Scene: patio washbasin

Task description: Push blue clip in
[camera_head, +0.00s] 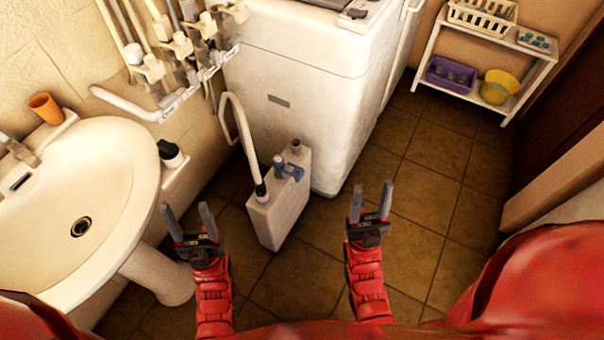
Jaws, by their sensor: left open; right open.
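The blue clip (292,171) sits on the top of a narrow white box (277,212) with a curved pale hose, standing on the tiled floor. I cannot tell how far in the clip sits. A blue-grey capped piece (279,165) is beside the clip. My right gripper (372,193) is open and empty, right of the box. Neither gripper touches the box or the clip.
A white washbasin (115,180) on a pedestal fills the left. A white washing machine (300,90) stands behind the box. Wall pipes (165,100) and taps are at upper left. A white shelf (536,65) with baskets is at upper right. The floor (425,200) at right is clear.

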